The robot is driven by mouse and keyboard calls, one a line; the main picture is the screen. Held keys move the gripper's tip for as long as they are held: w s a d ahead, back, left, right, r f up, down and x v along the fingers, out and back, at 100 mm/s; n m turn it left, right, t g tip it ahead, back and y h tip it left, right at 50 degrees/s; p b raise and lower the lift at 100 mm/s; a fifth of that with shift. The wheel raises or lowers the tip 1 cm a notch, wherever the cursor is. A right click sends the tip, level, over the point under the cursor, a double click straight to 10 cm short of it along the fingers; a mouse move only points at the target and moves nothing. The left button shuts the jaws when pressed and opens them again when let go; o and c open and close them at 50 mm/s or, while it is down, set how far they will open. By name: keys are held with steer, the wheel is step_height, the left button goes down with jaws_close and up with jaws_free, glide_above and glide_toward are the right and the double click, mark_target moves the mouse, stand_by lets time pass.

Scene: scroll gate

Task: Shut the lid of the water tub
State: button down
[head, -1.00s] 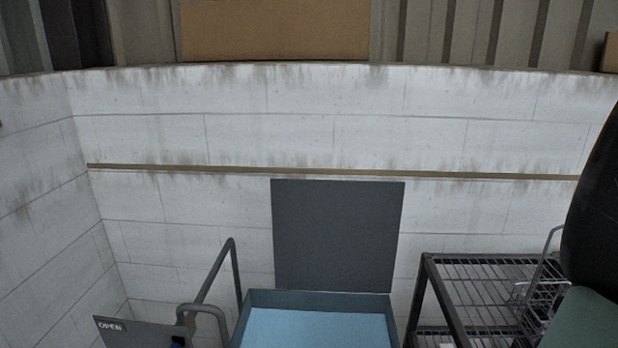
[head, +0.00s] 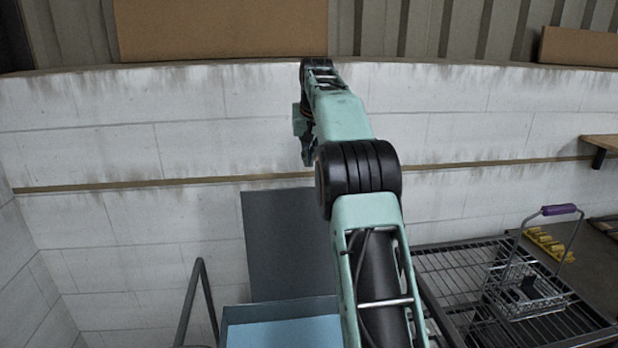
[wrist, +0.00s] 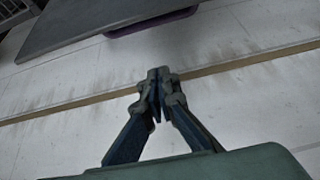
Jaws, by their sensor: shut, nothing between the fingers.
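The water tub (head: 285,310) stands low in the middle of the head view, with light blue water inside its dark blue-grey rim. Its lid (head: 285,245) is a flat dark grey panel standing upright at the back edge, open, against the white block wall. My arm crosses in front of the lid's right part and the tub's right side. My gripper (head: 307,150) is up by the wall, above the lid and apart from it in the picture. In the wrist view my gripper (wrist: 157,90) is shut and empty, its fingertips together before the wall.
A grey tubular rail (head: 197,300) stands left of the tub. A wire-mesh rack (head: 465,280) to the right holds a wire basket (head: 530,285) with a purple handle. A wooden strip (head: 130,184) runs along the wall. A dark grey panel (wrist: 90,25) crosses the wrist view's top left.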

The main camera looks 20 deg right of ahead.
mark_target(309, 188)
step_height(309, 188, down, 9)
steer(key=shift+w, duration=0.3)
stand_by(0.6)
steer(key=shift+f, duration=0.1)
steer(key=shift+s+f+b, duration=0.1)
steer(key=shift+s+b, duration=0.05)
steer(key=shift+b, duration=0.2)
